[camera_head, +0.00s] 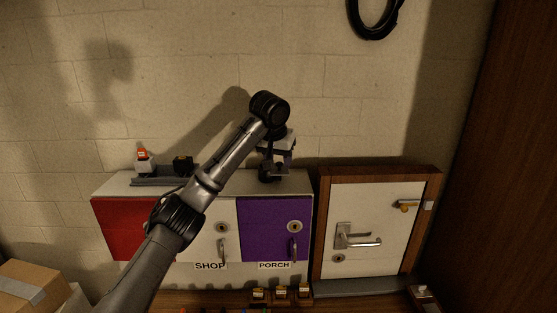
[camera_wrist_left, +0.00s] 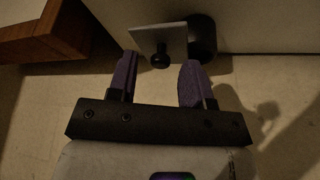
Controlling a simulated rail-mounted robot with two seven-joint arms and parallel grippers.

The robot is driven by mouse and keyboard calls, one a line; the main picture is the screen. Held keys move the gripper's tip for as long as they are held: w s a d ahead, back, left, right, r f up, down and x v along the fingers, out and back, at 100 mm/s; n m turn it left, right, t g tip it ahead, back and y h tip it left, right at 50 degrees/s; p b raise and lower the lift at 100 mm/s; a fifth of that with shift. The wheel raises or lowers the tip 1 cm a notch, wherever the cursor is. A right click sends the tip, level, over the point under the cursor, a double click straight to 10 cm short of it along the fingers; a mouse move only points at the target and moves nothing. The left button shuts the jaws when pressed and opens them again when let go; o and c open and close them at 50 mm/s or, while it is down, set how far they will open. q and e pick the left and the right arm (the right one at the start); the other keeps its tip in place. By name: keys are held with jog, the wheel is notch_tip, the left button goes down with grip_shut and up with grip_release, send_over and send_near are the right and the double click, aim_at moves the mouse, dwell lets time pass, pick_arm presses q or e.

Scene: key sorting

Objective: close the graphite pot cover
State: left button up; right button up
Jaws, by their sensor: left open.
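A small dark cylinder (camera_wrist_left: 203,36), which looks like the graphite pot, shows at the top of the left wrist view. Beside it is a flat grey plate (camera_wrist_left: 172,40) with a round black knob (camera_wrist_left: 160,61), apparently its cover. My left gripper (camera_wrist_left: 158,68) is open, with its purple fingers either side of the knob in that view; I cannot tell whether they touch it. In the head view my left gripper (camera_head: 276,162) points down over the cabinet top, above the porch door. A dark part of the pot (camera_head: 267,176) shows below it, mostly hidden. My right gripper is not in view.
The cabinet has red, white and purple doors (camera_head: 262,225). A grey tray (camera_head: 150,182) with small blocks sits on its left top. A wood-framed white door panel (camera_head: 375,205) stands right. A brick wall (camera_head: 200,70) rises close behind.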

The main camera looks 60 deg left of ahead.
pick_arm(q)
jog(key=shift+a+f, duration=0.1)
jog(key=shift+f, duration=0.15)
jog(key=shift+c, duration=0.4)
grip_shut()
